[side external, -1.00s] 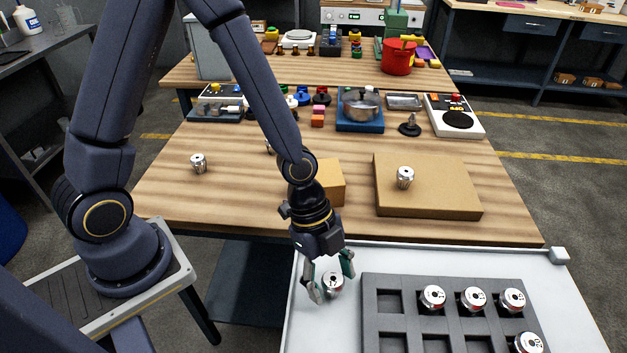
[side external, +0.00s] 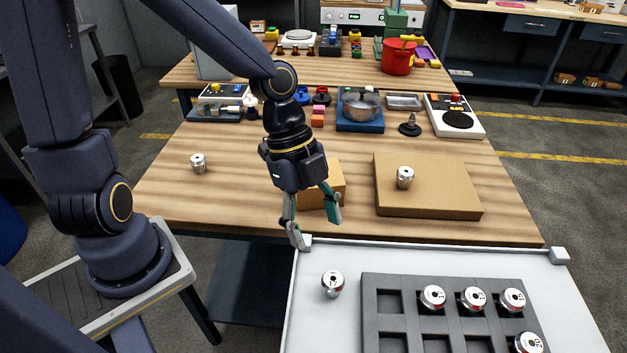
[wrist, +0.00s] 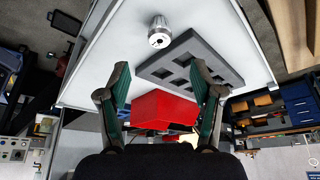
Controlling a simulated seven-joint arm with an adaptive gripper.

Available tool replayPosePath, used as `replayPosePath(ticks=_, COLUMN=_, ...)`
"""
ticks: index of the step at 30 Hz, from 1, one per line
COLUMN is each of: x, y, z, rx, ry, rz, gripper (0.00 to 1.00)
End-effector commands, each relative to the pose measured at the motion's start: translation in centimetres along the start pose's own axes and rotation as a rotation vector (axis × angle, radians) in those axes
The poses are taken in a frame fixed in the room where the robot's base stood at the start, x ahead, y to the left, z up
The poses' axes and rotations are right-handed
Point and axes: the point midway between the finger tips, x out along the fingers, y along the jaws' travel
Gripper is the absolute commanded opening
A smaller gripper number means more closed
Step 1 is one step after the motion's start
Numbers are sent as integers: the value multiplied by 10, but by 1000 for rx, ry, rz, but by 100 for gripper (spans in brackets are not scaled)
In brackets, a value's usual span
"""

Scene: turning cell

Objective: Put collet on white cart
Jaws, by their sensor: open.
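A silver collet (side external: 332,283) stands upright on the bare left part of the white cart (side external: 320,322). In the wrist view the collet (wrist: 159,33) is near the top, apart from the fingers. My gripper (side external: 315,231) is open and empty, above and behind the collet, near the cart's back edge. Its two green-padded fingers (wrist: 160,92) show spread in the wrist view. Another collet (side external: 198,163) stands on the wooden table at left, and one (side external: 405,178) stands on a flat cardboard box.
A grey tray (side external: 370,315) on the cart holds several collets and has empty pockets. A small cardboard box (side external: 325,190) stands behind my gripper. The wooden table (side external: 225,205) is clear at front left. A red box (wrist: 165,107) shows in the wrist view.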

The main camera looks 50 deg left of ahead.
Motion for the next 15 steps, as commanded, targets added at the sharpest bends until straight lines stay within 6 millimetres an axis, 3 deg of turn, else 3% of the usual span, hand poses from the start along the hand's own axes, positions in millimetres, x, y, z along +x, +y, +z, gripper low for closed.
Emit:
replayPosePath(ticks=5, x=-6, y=1, z=2, rx=-11, ry=-12, rz=1, gripper=66)
replayPosePath(ticks=10, x=-12, y=4, z=34, rx=-205, ry=-172, rz=-45, gripper=66)
replayPosePath(ticks=13, x=-37, y=6, z=61, rx=-442, ry=-298, rz=-172, gripper=66)
replayPosePath(ticks=15, x=-65, y=10, z=75, rx=-630, ry=-335, rz=-301, gripper=66)
